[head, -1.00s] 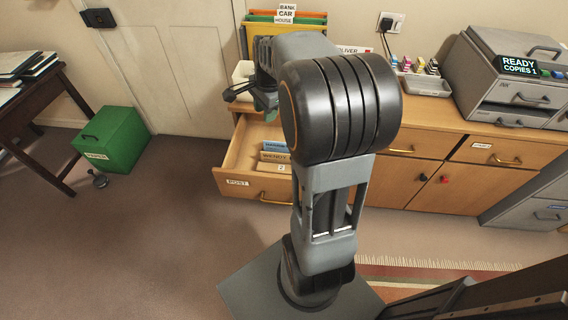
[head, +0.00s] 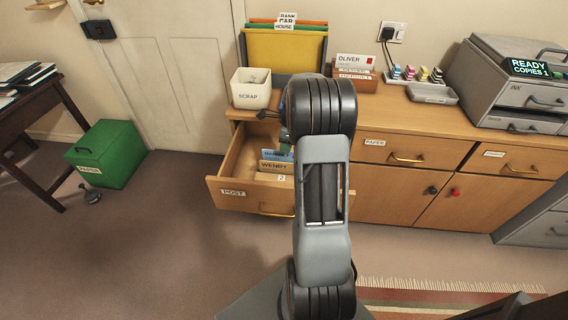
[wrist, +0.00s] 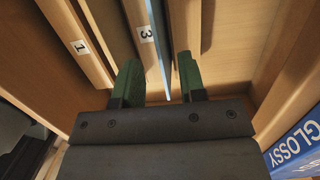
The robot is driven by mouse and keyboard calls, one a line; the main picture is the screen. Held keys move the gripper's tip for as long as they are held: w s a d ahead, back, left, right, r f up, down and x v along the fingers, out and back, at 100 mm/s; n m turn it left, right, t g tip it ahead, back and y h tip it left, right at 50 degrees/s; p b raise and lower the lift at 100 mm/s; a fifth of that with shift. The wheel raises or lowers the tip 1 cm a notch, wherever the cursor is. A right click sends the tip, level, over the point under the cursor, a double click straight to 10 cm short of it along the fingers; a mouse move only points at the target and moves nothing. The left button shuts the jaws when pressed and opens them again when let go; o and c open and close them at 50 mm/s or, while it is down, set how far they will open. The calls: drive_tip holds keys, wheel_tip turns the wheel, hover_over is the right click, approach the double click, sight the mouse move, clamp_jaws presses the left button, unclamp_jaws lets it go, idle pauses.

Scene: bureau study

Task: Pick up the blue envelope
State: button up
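The wrist view shows a thin blue edge (wrist: 159,50), seen nearly edge-on, which looks like the blue envelope standing in a drawer slot beside the wooden divider marked 3 (wrist: 146,34). My gripper (wrist: 158,80) has its green fingers apart, one on each side of the blue edge. I see no clear contact with either finger. My arm hides most of the gripper and part of the drawer there.
Wooden dividers, including one marked 1 (wrist: 80,47), stand close by. A blue GLOSSY box (wrist: 296,150) is at lower right in the wrist view. The SCRAP bin (head: 250,90) and yellow file rack (head: 285,50) stand above the drawer.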

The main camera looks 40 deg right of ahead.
sight(284, 154)
drive_tip(key=shift+w+a+f+b, duration=0.15)
drive_tip(key=shift+f+b, duration=0.3)
drive_tip(key=shift+f, duration=0.9)
drive_tip(key=shift+w+a+f+b, duration=0.1)
drive_tip(key=shift+f+b, duration=0.35)
drive_tip(key=shift+f, duration=0.9)
clamp_jaws()
